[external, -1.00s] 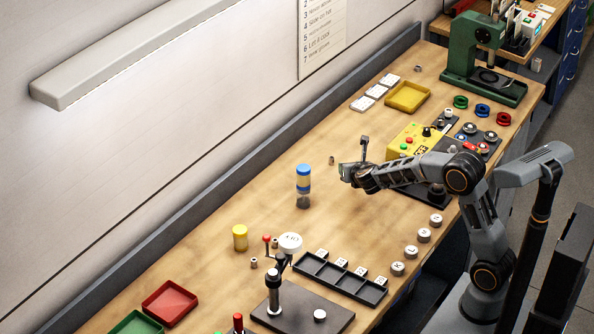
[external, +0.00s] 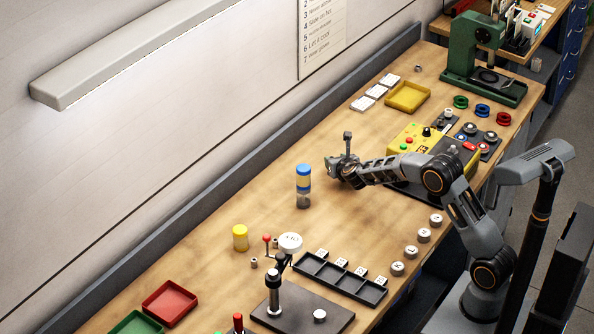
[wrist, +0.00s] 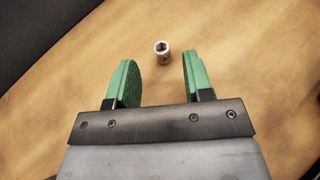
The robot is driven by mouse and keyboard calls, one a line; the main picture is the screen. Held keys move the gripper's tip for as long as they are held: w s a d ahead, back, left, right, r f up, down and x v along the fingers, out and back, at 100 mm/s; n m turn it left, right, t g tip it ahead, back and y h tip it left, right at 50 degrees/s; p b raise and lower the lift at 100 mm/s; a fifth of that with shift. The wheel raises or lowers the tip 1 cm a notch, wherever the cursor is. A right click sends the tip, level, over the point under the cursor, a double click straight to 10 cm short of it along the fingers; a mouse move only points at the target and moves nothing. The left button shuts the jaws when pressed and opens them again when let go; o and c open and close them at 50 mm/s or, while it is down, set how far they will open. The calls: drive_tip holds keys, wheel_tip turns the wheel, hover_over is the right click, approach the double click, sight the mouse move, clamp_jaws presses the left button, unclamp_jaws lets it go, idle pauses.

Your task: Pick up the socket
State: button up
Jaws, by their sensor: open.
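A small metal socket (wrist: 161,52) stands on the wooden bench in the wrist view, its dark hole facing up. My gripper (wrist: 158,72) is open, with its two green fingers apart and nothing between them. The socket shows just beyond the fingertips, roughly in line with the gap. In the external view my gripper (external: 332,164) is low over the middle of the bench and hides the socket.
The wooden bench (external: 345,220) is clear in front of my gripper.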

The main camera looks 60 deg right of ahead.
drive_tip(key=shift+p+x, duration=0.45)
drive_tip(key=shift+x, duration=1.6)
drive_tip(key=shift+s+f, duration=0.1)
drive_tip(key=shift+c, duration=0.4)
clamp_jaws()
